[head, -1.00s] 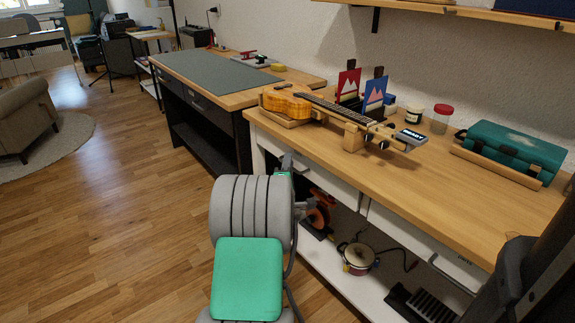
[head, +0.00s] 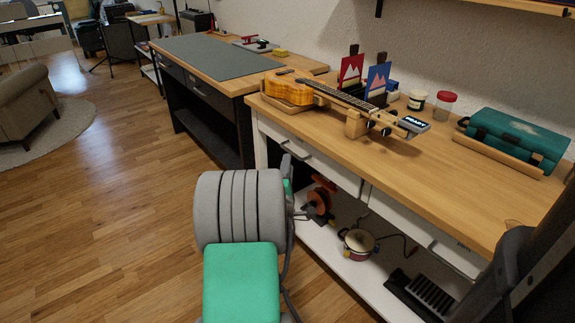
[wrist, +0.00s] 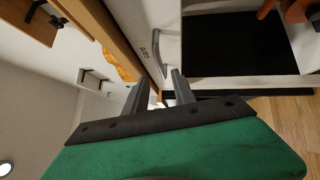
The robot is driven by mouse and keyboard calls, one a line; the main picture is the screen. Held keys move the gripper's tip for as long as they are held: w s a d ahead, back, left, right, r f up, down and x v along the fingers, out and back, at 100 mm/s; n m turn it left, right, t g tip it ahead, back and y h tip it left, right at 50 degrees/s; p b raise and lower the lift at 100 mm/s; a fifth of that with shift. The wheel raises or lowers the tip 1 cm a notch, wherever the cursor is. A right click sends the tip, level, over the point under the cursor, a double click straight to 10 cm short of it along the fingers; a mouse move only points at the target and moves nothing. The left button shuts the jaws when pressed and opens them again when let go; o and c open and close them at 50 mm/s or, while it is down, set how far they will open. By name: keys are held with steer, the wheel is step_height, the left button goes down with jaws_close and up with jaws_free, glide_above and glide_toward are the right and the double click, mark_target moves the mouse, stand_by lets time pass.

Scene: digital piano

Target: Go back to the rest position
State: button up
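My gripper shows in the wrist view (wrist: 160,82). Its two grey fingers stand apart with a gap between them, and nothing is held there. Beyond the fingers are a white drawer front with a metal handle (wrist: 166,54) and the edge of the wooden worktop. In the head view my arm, grey with a green panel, is in front of the white workbench, and the fingers are mostly hidden behind it.
The wooden worktop (head: 470,185) carries a ukulele (head: 288,88), a teal case (head: 515,138), jars and picture cards. A pot (head: 357,241) and a black rack (head: 425,294) sit on the shelf below. Open wooden floor (head: 120,235) lies to the left.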

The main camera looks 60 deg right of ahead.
steer(key=w+a+r+m+t+y+p, duration=0.2)
steer(key=w+a+r+m+y+p, duration=0.35)
steer(key=w+a+r+p, duration=0.8)
steer(key=w+a+r+y+p, duration=0.3)
steer(key=a+p, duration=0.1)
steer(key=a, duration=0.2)
steer(key=w+a+r+y+p, duration=0.3)
steer(key=a+p, duration=0.1)
steer(key=a, duration=0.1)
steer(key=a+r+g+y+p, duration=0.1)
steer(key=a+r+y+p, duration=0.4)
steer(key=a, duration=0.9)
steer(key=s+a+r+g+y+p, duration=0.1)
steer(key=s+a+r+g+p, duration=0.1)
steer(key=a, duration=0.5)
steer(key=s+a+r+g+y+p, duration=0.1)
steer(key=s+a+r+p, duration=0.4)
steer(key=s+a, duration=0.3)
steer(key=shift+s+r+g+p, duration=0.25)
steer(key=shift+s+g+p, duration=0.2)
steer(key=shift+p, duration=0.3)
steer(key=shift+n, duration=0.25)
